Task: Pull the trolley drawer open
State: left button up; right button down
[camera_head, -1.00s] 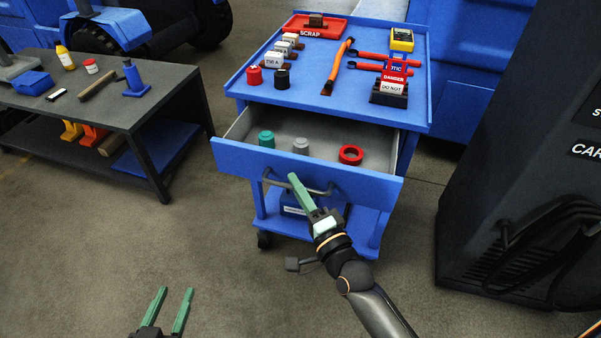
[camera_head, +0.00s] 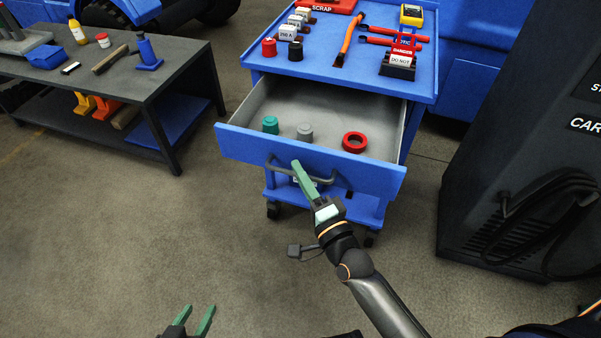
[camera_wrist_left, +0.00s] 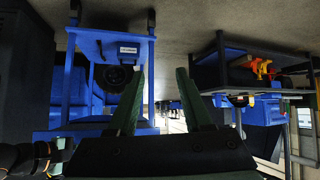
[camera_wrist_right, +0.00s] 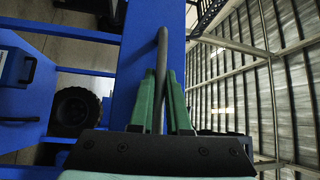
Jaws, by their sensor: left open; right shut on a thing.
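The blue trolley drawer (camera_head: 245,146) stands well out from the blue trolley (camera_head: 425,88). Inside it are a teal cap (camera_head: 270,125), a grey cap (camera_head: 304,131) and a red ring (camera_head: 355,142). My right gripper (camera_head: 302,178) is at the drawer front, shut on the grey drawer handle (camera_head: 279,166). The right wrist view shows the handle bar (camera_wrist_right: 162,60) between the two green fingers. My left gripper (camera_head: 195,318) is open and empty, low over the floor at the bottom of the head view. Its open fingers also show in the left wrist view (camera_wrist_left: 158,100).
The trolley top holds a red scrap tray (camera_head: 333,6), an orange-handled tool (camera_head: 348,40) and a red danger sign stand (camera_head: 398,66). A dark workbench (camera_head: 150,85) stands at left. A dark cabinet (camera_head: 500,190) stands at right. The floor in front is clear.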

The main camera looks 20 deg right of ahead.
jog(key=c, duration=0.9)
grip_release()
pick_arm(q)
jog(key=shift+s+d+f+g+p, duration=0.15)
jog(key=shift+s+g+p, duration=0.15)
jog(key=shift+s+p, duration=0.15)
pick_arm(e)
jog(key=v, duration=1.2)
jog(key=shift+s, duration=0.25)
pick_arm(q)
jog(key=shift+w, duration=0.1)
